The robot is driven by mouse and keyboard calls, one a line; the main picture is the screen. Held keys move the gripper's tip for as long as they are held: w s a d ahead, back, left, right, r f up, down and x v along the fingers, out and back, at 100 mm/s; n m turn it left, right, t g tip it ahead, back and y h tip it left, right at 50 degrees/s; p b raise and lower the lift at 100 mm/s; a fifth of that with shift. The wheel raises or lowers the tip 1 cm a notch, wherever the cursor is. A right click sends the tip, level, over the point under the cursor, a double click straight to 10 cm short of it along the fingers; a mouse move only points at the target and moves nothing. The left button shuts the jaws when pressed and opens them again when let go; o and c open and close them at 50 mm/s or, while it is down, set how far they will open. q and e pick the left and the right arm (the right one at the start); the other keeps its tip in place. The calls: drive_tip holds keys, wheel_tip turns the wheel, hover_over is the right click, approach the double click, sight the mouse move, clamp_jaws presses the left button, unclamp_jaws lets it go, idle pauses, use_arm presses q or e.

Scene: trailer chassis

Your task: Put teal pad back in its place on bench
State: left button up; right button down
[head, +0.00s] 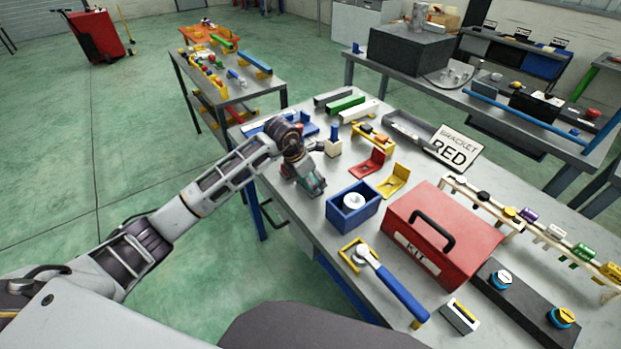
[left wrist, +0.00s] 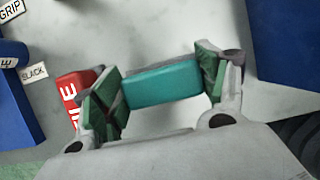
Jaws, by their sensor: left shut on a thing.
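My left gripper (head: 309,186) is over the near left part of the grey bench (head: 300,212). In the left wrist view its green-padded fingers (left wrist: 158,78) are shut on the teal pad (left wrist: 162,84), a block held crosswise between them. In the head view the pad is mostly hidden by the gripper. Grey bench surface shows behind the pad in the left wrist view; the gap between pad and bench is hard to tell. My right gripper is not in view.
A blue bin (head: 352,207) with a white ring stands right of the gripper. A red lettered block (left wrist: 70,92) is near the fingers. Bare bench lies beside the gripper.

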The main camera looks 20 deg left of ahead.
use_arm(q)
drive_tip(key=shift+f, duration=0.15)
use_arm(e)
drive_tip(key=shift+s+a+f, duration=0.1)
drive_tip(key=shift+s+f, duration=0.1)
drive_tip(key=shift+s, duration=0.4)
use_arm(q)
drive_tip(key=o, duration=0.9)
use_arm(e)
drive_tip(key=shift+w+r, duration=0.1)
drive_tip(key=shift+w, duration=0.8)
use_arm(q)
drive_tip(key=shift+r, duration=0.2)
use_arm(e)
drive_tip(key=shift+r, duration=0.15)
